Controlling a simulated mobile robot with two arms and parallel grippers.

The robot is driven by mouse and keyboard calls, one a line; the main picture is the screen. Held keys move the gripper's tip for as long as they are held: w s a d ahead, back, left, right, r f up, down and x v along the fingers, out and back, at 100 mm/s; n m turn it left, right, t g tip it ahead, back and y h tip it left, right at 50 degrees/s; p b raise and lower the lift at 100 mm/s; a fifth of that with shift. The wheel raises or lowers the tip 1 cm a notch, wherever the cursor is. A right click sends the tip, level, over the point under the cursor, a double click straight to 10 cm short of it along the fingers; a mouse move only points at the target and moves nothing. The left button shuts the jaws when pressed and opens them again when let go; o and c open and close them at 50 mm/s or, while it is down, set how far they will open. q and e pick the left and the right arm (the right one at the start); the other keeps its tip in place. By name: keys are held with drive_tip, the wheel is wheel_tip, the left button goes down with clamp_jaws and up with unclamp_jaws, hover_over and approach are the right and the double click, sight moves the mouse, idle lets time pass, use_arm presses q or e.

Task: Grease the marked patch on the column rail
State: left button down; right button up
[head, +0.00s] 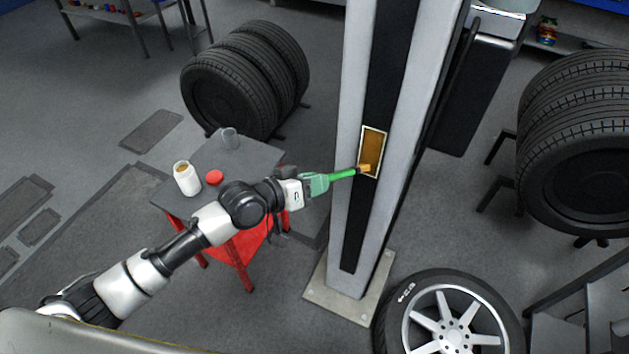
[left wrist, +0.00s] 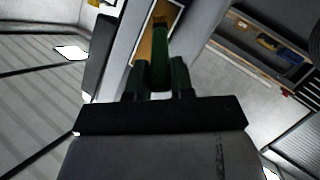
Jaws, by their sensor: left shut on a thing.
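My left gripper (head: 318,183) is shut on the green handle of a grease brush (head: 342,174). The brush also shows between the fingers in the left wrist view (left wrist: 160,60). Its tan tip lies at the lower part of the marked patch (head: 373,146), a white-framed, amber-brown rectangle on the dark strip of the column rail (head: 380,80). The tip appears to touch the patch. In the left wrist view the patch (left wrist: 148,45) is partly hidden behind the brush. My right gripper is not in view.
A wheel (head: 450,318) lies near the column's base plate (head: 325,292).

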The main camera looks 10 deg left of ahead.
use_arm(q)
drive_tip(key=shift+r+p, duration=5)
drive_tip(key=shift+r, duration=0.65)
wheel_tip(320, 180, down, 15)
drive_tip(key=b, duration=1.2)
drive_tip(key=shift+w, duration=0.15)
drive_tip(key=shift+r, duration=0.1)
drive_tip(key=s+a+p, duration=0.1)
drive_tip(key=s+p, duration=0.2)
drive_tip(key=s, duration=0.2)
drive_tip(key=shift+s+a, duration=0.35)
drive_tip(key=shift+s, duration=0.05)
